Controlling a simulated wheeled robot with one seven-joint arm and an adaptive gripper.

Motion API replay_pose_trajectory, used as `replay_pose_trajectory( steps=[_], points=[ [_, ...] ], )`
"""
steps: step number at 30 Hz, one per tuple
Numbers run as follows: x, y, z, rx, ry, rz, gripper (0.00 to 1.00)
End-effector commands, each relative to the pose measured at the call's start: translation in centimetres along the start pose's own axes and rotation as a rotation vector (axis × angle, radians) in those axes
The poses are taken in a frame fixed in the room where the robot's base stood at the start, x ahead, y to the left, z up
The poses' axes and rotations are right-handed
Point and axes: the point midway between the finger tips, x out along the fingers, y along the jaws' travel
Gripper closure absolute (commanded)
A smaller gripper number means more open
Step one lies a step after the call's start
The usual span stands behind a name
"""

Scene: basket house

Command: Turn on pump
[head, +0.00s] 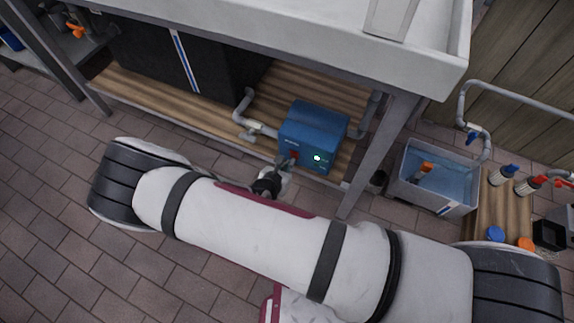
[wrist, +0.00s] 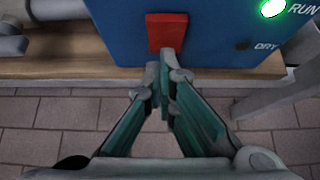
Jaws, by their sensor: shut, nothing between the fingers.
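The pump is a blue box (head: 314,133) on the wooden lower shelf under the white sink table in the head view. A red switch (wrist: 166,31) shows on its front face in the wrist view. A green light (wrist: 272,8) beside the word RUN is lit; a dark indicator marked DRY (wrist: 243,45) sits below it. My gripper (wrist: 165,75) is shut and empty, its fingertips at the lower edge of the red switch. I cannot tell whether they touch it. In the head view my gripper (head: 288,163) reaches the pump's front, partly covering the switch.
Grey pipes (head: 243,110) join the pump on the left. A table leg (head: 376,155) stands right of it. A black tank (head: 180,55) sits on the shelf at left. Tiled floor lies in front.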

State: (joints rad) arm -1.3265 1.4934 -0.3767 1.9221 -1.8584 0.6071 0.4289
Motion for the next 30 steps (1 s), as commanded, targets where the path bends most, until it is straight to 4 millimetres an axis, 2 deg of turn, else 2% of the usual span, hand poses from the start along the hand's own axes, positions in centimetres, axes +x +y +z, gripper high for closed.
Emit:
replay_pose_trajectory(
  steps=[8,19,30],
  points=[
    [-0.1,0.1,0.1,-0.001,-0.002,0.002,1.0],
    [-1.0,0.0,1.4,0.001,-0.002,0.001,1.0],
    [-1.0,0.1,1.3,0.0,-0.003,0.001,1.0]
  ],
)
